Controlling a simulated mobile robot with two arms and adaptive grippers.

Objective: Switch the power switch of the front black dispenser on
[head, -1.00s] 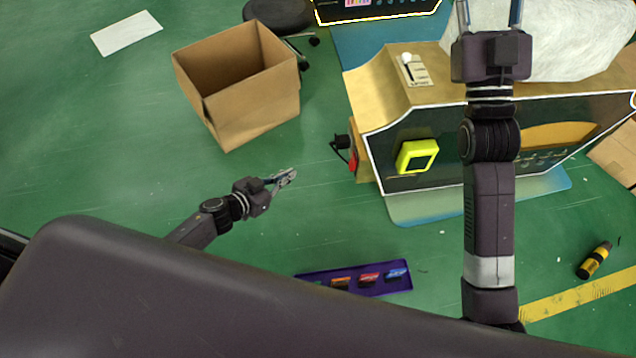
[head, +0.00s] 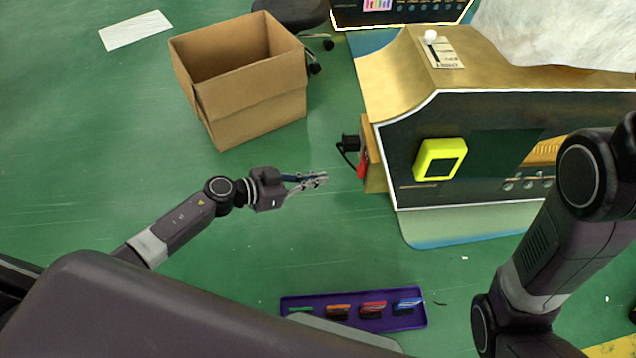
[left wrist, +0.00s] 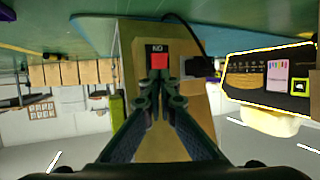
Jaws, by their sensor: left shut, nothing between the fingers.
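The front black dispenser (head: 400,135) has a black front, a gold top and a yellow square frame. Its red power switch (head: 361,165) is on the left side wall, next to a black plug with a cable. In the left wrist view the red switch (left wrist: 159,62) sits under a label, straight beyond the fingertips. My left gripper (head: 318,179) is shut and empty, just left of the switch, with a small gap in the head view. The closed fingertips also show in the left wrist view (left wrist: 162,88). My right gripper is out of view; only its arm shows at the right.
An open cardboard box (head: 250,115) stands on the floor at upper left. A purple tray (head: 290,303) with several coloured items lies in front. Another black dispenser (head: 400,14) stands at the back, also seen in the left wrist view (left wrist: 245,88).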

